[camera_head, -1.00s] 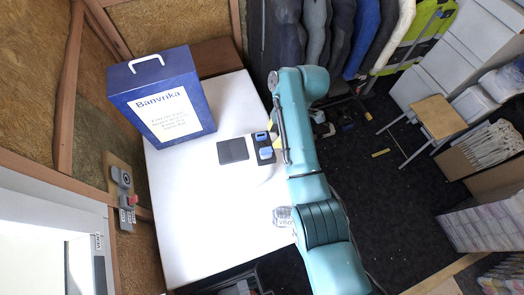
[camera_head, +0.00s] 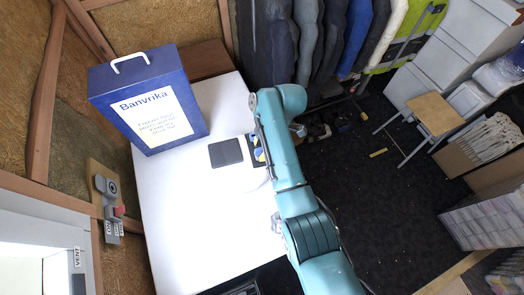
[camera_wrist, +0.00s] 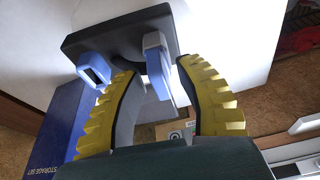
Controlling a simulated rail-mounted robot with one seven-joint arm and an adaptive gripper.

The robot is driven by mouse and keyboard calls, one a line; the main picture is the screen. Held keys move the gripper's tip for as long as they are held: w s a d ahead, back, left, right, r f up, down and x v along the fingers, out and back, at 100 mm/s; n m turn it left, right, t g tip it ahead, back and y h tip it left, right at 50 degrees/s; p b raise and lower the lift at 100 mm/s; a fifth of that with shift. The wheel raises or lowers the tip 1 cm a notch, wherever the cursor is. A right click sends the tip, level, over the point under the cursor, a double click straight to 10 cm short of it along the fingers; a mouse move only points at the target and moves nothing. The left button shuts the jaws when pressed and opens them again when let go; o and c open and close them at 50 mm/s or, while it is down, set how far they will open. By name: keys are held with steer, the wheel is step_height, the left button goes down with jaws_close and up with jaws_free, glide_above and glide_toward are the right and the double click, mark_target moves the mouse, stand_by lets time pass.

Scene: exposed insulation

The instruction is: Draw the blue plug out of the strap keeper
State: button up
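In the wrist view, a dark block (camera_wrist: 112,40) carries two blue parts. One is a blue piece with a pale grey band (camera_wrist: 155,66); the other, to its left, is a blue piece with a rectangular opening (camera_wrist: 93,70). I cannot tell for certain which is the plug and which the strap keeper. My gripper (camera_wrist: 157,72) is open, its yellow ribbed fingers on either side of the banded piece, with no clear contact. In the head view, the block (camera_head: 253,141) is partly hidden by my arm, and a yellow fingertip shows beside it.
A flat dark square (camera_head: 226,152) lies on the white table (camera_head: 185,215) left of the block. A blue Banvrika box (camera_head: 150,105) stands at the table's back left. The front of the table is mostly clear. Hanging garments (camera_head: 310,40) are behind.

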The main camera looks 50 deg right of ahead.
jaws_close()
steer(key=shift+r+p, duration=0.6)
stand_by(0.4)
steer(key=shift+r+p, duration=1.45)
steer(key=shift+r, duration=0.15)
